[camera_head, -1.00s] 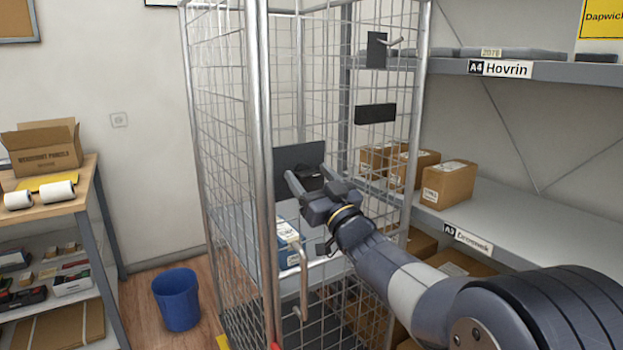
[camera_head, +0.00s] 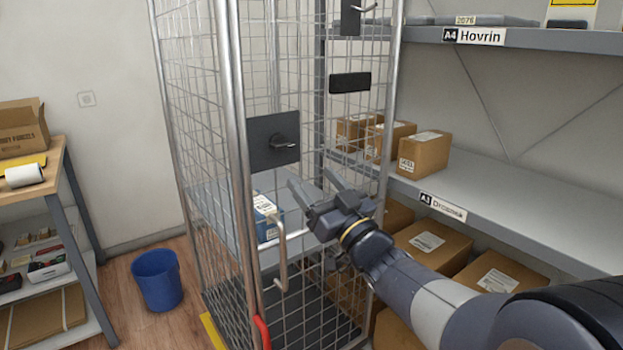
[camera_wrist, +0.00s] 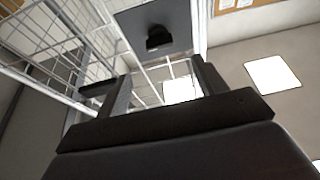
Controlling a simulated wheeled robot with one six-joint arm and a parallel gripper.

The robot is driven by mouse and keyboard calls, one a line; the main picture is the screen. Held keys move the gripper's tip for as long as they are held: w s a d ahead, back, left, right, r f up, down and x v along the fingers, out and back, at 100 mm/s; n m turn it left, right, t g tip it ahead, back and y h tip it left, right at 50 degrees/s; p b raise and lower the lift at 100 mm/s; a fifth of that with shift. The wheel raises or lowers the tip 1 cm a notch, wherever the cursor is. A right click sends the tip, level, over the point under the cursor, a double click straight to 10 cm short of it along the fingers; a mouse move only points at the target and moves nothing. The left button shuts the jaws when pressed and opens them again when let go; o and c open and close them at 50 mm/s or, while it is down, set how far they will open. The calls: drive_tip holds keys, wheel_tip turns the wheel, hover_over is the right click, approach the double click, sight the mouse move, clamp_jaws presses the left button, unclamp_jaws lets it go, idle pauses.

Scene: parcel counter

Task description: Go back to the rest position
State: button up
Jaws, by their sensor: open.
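My gripper (camera_head: 318,184) is open and empty in front of the mesh cage trolley (camera_head: 232,120). Its two fingers point up and to the left, apart from each other. A dark plate with a black handle (camera_head: 274,140) on the cage front is above and left of the fingertips. In the wrist view the open gripper (camera_wrist: 155,85) shows from behind, and the plate with its handle (camera_wrist: 158,36) is beyond the fingers, apart from them.
A blue-and-white box (camera_head: 266,222) sits on the cage's inner shelf. A shelf rack (camera_head: 500,190) with brown parcels (camera_head: 424,153) stands at right. A blue bin (camera_head: 158,280) is on the floor at left, beside a wooden workbench (camera_head: 50,165). A curved metal handle (camera_head: 281,262) sticks out from the cage.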

sight(286, 148)
drive_tip(key=p+x, duration=0.1)
drive_tip(key=x, duration=1)
drive_tip(key=shift+s+d+f, duration=0.1)
idle(0.4)
